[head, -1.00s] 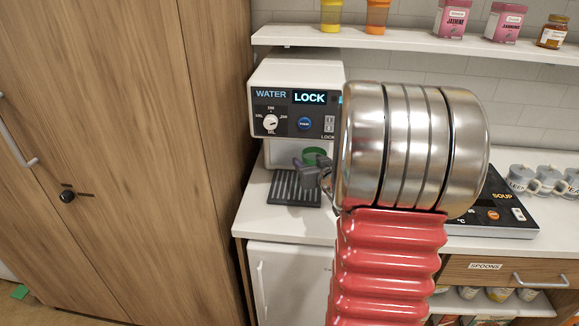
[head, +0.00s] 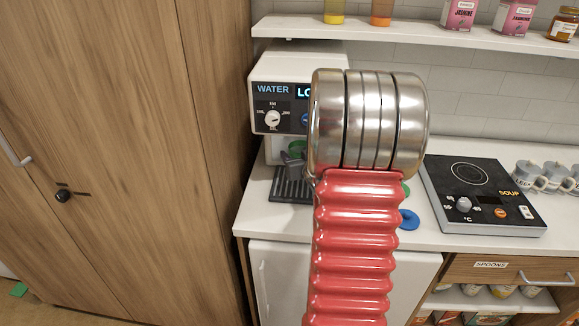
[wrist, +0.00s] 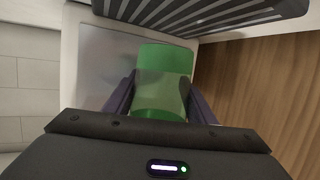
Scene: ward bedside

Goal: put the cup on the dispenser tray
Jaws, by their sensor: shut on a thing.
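The green cup (wrist: 163,75) is between the two fingers of my gripper (wrist: 160,92) in the wrist view. My gripper is shut on it. In the head view a bit of the green cup (head: 297,147) shows behind my gripper (head: 292,160), under the dispenser's front. The dispenser (head: 275,95) is white with a dark panel and a dial; my arm hides its right part. Its dark slatted tray (head: 286,190) lies below the cup, partly hidden; the slats also show at the top of the wrist view (wrist: 205,12). The cup appears apart from the tray.
A tall wooden cabinet (head: 110,150) stands close on the left. A black hot plate (head: 480,195) and several mugs (head: 545,175) stand to the right. A blue item (head: 409,220) lies on the counter beside my arm. A shelf (head: 400,34) with jars runs above.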

